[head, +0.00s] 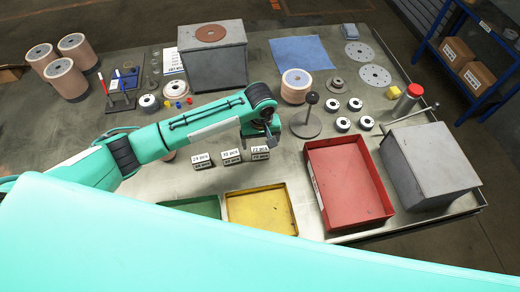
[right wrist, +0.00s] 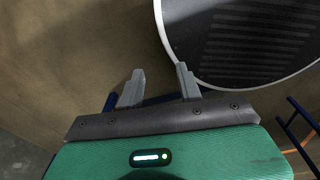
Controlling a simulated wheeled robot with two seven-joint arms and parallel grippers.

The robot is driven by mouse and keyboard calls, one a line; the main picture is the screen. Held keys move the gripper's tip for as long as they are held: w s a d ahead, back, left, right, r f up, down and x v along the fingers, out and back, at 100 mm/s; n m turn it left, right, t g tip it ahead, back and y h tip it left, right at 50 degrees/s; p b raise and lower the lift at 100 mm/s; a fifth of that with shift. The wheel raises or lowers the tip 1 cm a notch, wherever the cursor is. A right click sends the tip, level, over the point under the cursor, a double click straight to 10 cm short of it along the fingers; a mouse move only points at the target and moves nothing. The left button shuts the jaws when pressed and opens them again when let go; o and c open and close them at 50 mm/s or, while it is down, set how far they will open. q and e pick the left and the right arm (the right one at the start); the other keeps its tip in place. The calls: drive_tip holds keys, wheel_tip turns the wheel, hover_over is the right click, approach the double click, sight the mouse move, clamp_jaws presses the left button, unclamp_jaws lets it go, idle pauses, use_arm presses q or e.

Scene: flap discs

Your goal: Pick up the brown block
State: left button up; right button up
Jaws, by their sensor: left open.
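I cannot make out with certainty which thing is the brown block in the head view. Three small dark blocks with white labels stand in a row mid-table: the left one (head: 202,161), the middle one (head: 231,157) and the right one (head: 260,153). Their body colour is hard to tell. My left gripper (head: 262,137) is open, pointing down just above and behind the right labelled block; nothing shows held in it. My right gripper (right wrist: 160,86) is open and empty in the right wrist view, away from the table's objects.
Yellow (head: 262,209), green (head: 200,206) and red (head: 347,180) trays lie in front. A grey box (head: 430,162) stands right, a larger grey box (head: 212,66) behind. A knobbed stand (head: 307,118) is right of my left gripper. A round dark surface (right wrist: 245,40) is near my right gripper.

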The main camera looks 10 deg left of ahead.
sight(260, 149)
use_arm(q)
drive_tip(key=shift+w+f, duration=0.15)
drive_tip(key=shift+f, duration=0.85)
drive_tip(key=shift+f+p, duration=0.3)
drive_tip(key=shift+p, duration=0.3)
drive_tip(key=f, duration=0.1)
drive_tip(key=f+p, duration=0.1)
drive_tip(key=f, duration=0.1)
drive_tip(key=shift+w+a+f, duration=0.1)
drive_tip(key=shift+w, duration=0.1)
drive_tip(key=shift+f+p, duration=0.3)
drive_tip(key=shift+f, duration=0.25)
drive_tip(key=shift+c, duration=1.1)
drive_tip(key=c, duration=0.9)
drive_tip(key=shift+o, duration=0.2)
use_arm(e)
drive_tip(key=r, duration=0.1)
drive_tip(key=w+r, duration=0.1)
drive_tip(key=r, duration=0.1)
drive_tip(key=shift+w+a, duration=0.1)
drive_tip(key=shift+a, duration=0.1)
